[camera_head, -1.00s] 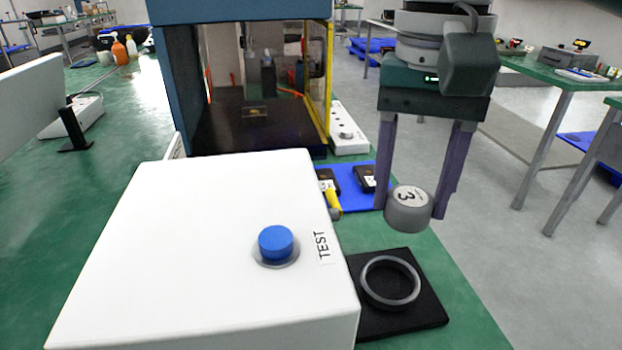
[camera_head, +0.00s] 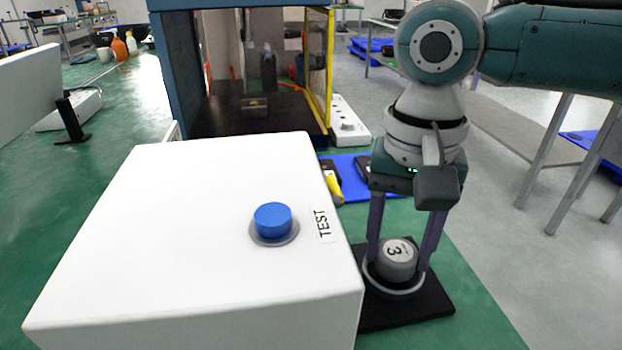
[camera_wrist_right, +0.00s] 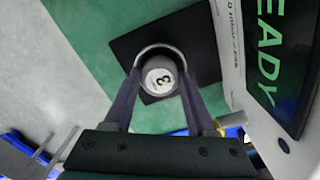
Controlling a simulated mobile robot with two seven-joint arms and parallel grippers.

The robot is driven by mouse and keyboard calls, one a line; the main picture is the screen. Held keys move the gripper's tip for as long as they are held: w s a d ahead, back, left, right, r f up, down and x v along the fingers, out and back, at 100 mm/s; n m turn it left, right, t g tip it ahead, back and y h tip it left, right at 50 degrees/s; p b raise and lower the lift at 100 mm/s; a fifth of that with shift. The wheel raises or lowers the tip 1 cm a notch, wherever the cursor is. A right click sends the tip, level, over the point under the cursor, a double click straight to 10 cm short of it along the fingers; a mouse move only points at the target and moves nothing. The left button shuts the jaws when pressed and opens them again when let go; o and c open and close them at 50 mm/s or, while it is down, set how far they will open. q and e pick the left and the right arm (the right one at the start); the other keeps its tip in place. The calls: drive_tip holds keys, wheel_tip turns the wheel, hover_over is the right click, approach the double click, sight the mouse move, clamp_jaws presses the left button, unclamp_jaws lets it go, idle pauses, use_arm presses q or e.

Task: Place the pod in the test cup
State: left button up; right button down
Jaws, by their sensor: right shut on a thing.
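The pod (camera_head: 397,258) is a grey cylinder with a pale top marked 3. My right gripper (camera_head: 396,262) is shut on it, with one finger on each side. The test cup (camera_head: 392,292) is a grey ring on a black square base (camera_head: 425,308). The pod is upright at the ring, its lower part inside or just above the rim; I cannot tell whether it touches the bottom. In the right wrist view the pod (camera_wrist_right: 161,80) lies between the fingers, with the ring (camera_wrist_right: 150,50) showing around its far side. My left gripper is not in view.
A white box (camera_head: 190,230) with a blue button (camera_head: 273,219) and a TEST label stands just left of the cup. Behind are a blue mat (camera_head: 350,178), a yellow object (camera_head: 333,186) and a dark cabinet (camera_head: 255,115). A screen reading READY (camera_wrist_right: 280,60) shows in the wrist view.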

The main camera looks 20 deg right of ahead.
sight(395, 251)
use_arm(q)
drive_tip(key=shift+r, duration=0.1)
use_arm(e)
drive_tip(key=shift+f, duration=0.5)
drive_tip(key=c, duration=0.5)
unclamp_jaws()
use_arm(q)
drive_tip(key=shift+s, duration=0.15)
use_arm(e)
drive_tip(key=o, duration=0.3)
drive_tip(key=shift+s+d+f, duration=0.1)
drive_tip(key=shift+d, duration=0.05)
drive_tip(key=shift+r, duration=0.2)
use_arm(q)
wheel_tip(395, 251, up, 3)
drive_tip(key=p, duration=0.2)
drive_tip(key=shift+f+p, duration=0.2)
drive_tip(key=shift+p, duration=0.2)
use_arm(e)
wheel_tip(395, 251, up, 13)
drive_tip(key=shift+w+a, duration=0.2)
drive_tip(key=shift+a, duration=0.05)
